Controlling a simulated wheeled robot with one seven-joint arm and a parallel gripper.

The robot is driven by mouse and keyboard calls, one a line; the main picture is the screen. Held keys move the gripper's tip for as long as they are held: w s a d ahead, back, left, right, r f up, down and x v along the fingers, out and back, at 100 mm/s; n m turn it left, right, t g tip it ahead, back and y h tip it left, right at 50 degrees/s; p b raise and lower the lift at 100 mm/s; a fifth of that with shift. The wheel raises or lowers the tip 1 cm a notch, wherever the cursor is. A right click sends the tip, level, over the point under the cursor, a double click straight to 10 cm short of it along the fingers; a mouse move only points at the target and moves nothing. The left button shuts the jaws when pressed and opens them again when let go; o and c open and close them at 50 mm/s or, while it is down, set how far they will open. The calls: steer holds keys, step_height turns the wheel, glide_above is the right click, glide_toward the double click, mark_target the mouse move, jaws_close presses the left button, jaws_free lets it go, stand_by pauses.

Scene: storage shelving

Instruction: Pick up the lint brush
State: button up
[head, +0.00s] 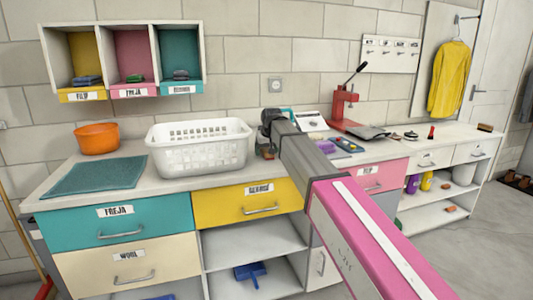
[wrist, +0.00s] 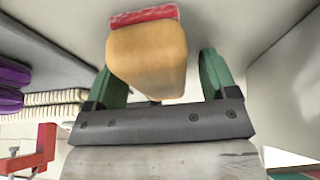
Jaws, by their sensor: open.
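In the wrist view, a tan, rounded block with a red strip along one end (wrist: 148,55) sits between the green fingers of my gripper (wrist: 162,78). It may be the lint brush, but its full shape is not shown. The fingers are apart, one on each side of it, and a firm hold is not visible. In the head view my gripper (head: 268,135) is low over the counter, just right of the white basket. A small brownish object shows beneath it, largely hidden by my gripper and arm.
The white basket (head: 200,160) stands close to the left of my gripper. A red press (head: 343,105) and a purple item (head: 312,148) are to the right. A teal mat (head: 95,177) and orange bowl (head: 97,138) are at left. The wall is behind.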

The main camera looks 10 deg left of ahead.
steer(key=shift+c, duration=0.4)
steer(key=c, duration=1)
steer(key=shift+o, duration=0.2)
steer(key=shift+r, duration=0.15)
step_height(320, 180, up, 10)
steer(key=shift+r, duration=0.1)
